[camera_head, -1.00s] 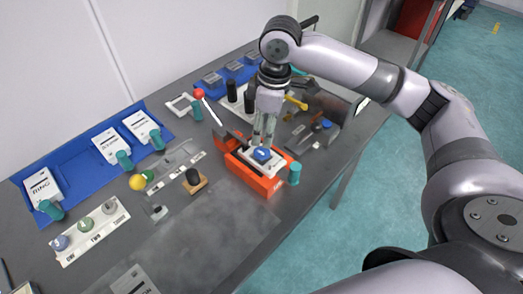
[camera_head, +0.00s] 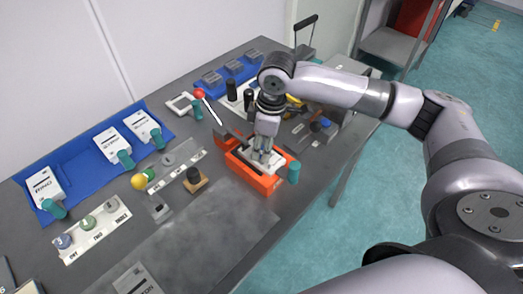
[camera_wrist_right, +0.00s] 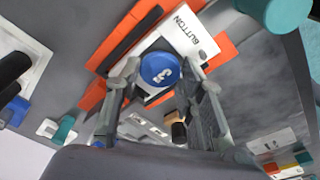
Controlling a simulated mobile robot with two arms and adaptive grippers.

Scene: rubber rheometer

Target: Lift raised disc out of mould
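The orange mould (camera_head: 250,180) sits near the table's right edge, with a white plate marked BUTTON (camera_wrist_right: 203,42) in it. The blue disc (camera_wrist_right: 160,69), marked 3, shows in the right wrist view at the plate. In the head view the gripper hides it. My right gripper (camera_head: 262,155) is down over the mould, pointing downward. In the right wrist view its fingertips (camera_wrist_right: 160,66) stand on either side of the disc, open, with a narrow gap at each side. My left gripper is not in view.
A teal-topped post (camera_head: 293,172) stands right beside the mould. A lever with a red ball (camera_head: 199,93) rises behind it at the left. A black knob on a wooden block (camera_head: 195,180) stands to the left.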

